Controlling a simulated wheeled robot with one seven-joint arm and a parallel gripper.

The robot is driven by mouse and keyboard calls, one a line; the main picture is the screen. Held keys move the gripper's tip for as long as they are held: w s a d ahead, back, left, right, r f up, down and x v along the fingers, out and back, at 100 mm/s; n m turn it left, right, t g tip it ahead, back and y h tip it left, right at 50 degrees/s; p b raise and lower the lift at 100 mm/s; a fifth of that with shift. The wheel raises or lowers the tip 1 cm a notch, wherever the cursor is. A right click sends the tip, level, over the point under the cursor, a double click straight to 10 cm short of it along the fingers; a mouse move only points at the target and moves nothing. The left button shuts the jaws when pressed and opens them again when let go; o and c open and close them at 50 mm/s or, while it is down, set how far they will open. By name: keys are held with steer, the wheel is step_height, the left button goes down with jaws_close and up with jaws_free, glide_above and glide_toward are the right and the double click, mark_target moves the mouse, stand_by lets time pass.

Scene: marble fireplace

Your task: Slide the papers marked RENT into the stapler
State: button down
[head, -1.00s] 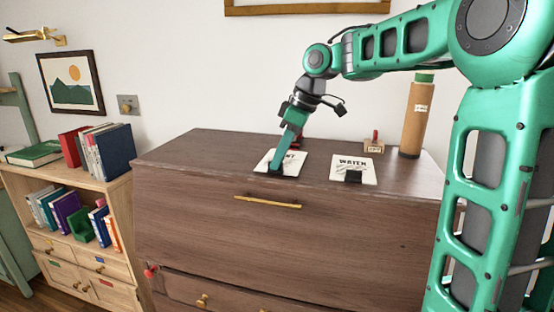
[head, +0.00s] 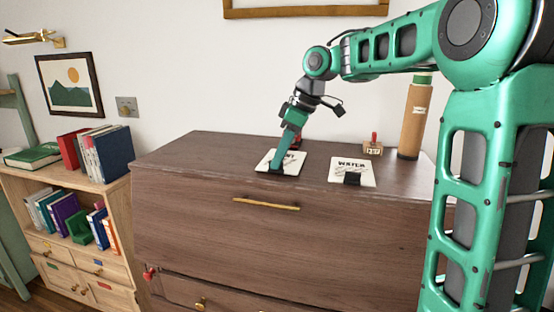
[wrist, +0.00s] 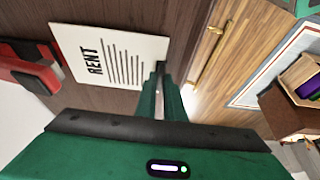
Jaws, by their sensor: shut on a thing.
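The RENT papers (wrist: 112,55) lie on the brown cabinet top, and they also show in the head view (head: 268,158), partly covered by my gripper. My gripper (wrist: 160,75) is shut on the edge of the RENT papers nearest the cabinet's front, where a dark tab sits in the head view. The red and black stapler (wrist: 30,68) is beyond the far edge of the papers in the wrist view, close to them. In the head view only a bit of its red (head: 298,141) shows behind my gripper.
The WATER papers (head: 352,166) with a black clip lie to the right on the cabinet top (head: 210,150). A small red-handled stamp (head: 373,144) and a brown cylinder with a green top (head: 413,120) stand behind them. A bookshelf (head: 70,190) stands at left.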

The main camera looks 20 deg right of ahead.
steer(key=shift+w+d, duration=0.5)
steer(key=shift+w, duration=0.2)
stand_by(0.7)
steer(key=shift+f, duration=0.2)
stand_by(0.6)
steer(key=c, duration=1.8)
jaws_free()
steer(key=shift+o, duration=0.2)
steer(key=shift+r, duration=0.1)
step_height(320, 180, up, 8)
steer(key=shift+s, duration=0.15)
